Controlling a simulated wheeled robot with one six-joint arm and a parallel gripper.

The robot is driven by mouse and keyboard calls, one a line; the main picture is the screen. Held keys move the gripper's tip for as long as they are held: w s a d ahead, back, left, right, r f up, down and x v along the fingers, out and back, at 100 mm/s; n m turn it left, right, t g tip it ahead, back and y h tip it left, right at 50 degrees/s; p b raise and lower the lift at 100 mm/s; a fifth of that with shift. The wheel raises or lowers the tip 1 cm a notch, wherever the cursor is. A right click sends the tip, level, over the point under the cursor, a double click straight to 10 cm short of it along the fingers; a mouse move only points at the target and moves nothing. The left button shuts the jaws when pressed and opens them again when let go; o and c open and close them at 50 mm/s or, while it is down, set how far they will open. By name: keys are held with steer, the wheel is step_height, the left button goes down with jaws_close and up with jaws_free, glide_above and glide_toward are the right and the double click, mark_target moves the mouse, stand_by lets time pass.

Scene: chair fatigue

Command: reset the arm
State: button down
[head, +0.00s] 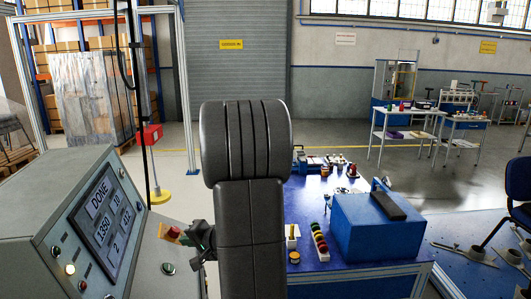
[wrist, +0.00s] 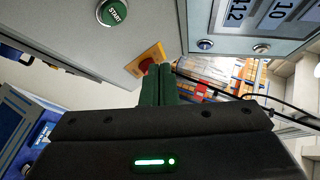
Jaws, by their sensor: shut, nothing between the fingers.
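My gripper (head: 188,238) is at the lower middle left of the head view, beside the sloping control panel. Its green fingers (wrist: 158,82) are shut together and empty in the wrist view. My dark arm rises in the middle of the head view and hides part of the scene behind it. The grey control panel (head: 45,205) has a screen (head: 108,217) reading DONE. A red stop button on a yellow base (head: 170,233) is just left of my fingers; its yellow base also shows beyond the fingertips in the wrist view (wrist: 145,58). A green START button (wrist: 112,12) is apart from the fingers.
A blue bench (head: 345,272) stands right of my arm, carrying a blue box (head: 378,227) and a row of coloured pieces (head: 319,240). A chair (head: 516,190) is at the far right. A yellow-based post (head: 159,196) stands behind the panel. Open floor lies farther back.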

steer(key=f, duration=0.1)
steer(key=a+f+b, duration=0.2)
steer(key=shift+s+f, duration=0.3)
steer(key=shift+f, duration=0.05)
steer(key=shift+a+f+b, duration=0.1)
steer(key=shift+b, duration=0.9)
steer(key=shift+a+f+b, duration=0.1)
steer(key=shift+f+b, duration=0.05)
steer(key=shift+b, duration=1.1)
steer(key=shift+s+d, duration=0.1)
steer(key=shift+d, duration=0.1)
steer(key=r+p, duration=0.1)
steer(key=p, duration=0.4)
steer(key=shift+r, duration=0.25)
